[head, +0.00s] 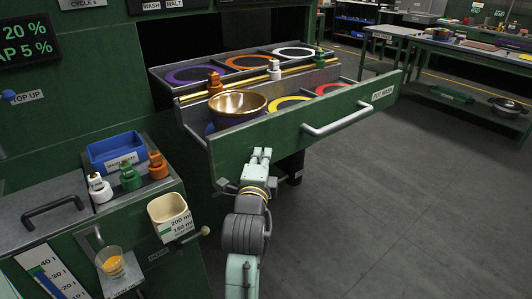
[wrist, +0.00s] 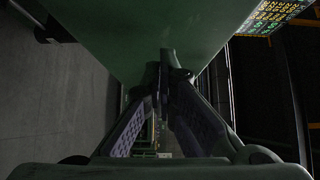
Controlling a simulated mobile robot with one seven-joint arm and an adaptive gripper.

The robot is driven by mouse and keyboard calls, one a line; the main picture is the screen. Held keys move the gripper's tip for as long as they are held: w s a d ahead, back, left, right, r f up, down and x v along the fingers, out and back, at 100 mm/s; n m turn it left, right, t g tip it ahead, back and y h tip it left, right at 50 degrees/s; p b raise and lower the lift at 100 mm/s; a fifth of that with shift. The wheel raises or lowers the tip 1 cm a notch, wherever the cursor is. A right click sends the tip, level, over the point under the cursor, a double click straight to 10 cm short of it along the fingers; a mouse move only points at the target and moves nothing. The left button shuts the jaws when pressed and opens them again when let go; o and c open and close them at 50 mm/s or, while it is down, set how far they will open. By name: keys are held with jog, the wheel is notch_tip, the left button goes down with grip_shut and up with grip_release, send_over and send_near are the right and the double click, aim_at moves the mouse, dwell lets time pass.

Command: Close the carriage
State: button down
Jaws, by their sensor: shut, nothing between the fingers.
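The carriage (head: 225,150) is a green-fronted drawer pulled out of the green machine, with a white bar handle (head: 351,118) on its front and a label at the right. It holds a brass bowl (head: 237,104), coloured rings and small bottles. My gripper (head: 262,153) is shut and empty, its tips at the left part of the carriage front, left of the handle. In the wrist view the shut fingers (wrist: 166,62) point at the green panel (wrist: 130,30). They look close to it, but I cannot tell whether they touch.
A long workbench (head: 465,55) stands at the back right. The grey floor between is clear.

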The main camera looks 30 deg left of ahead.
jog(key=shift+w+a, duration=0.1)
jog(key=shift+a, duration=0.25)
dwell(0.3)
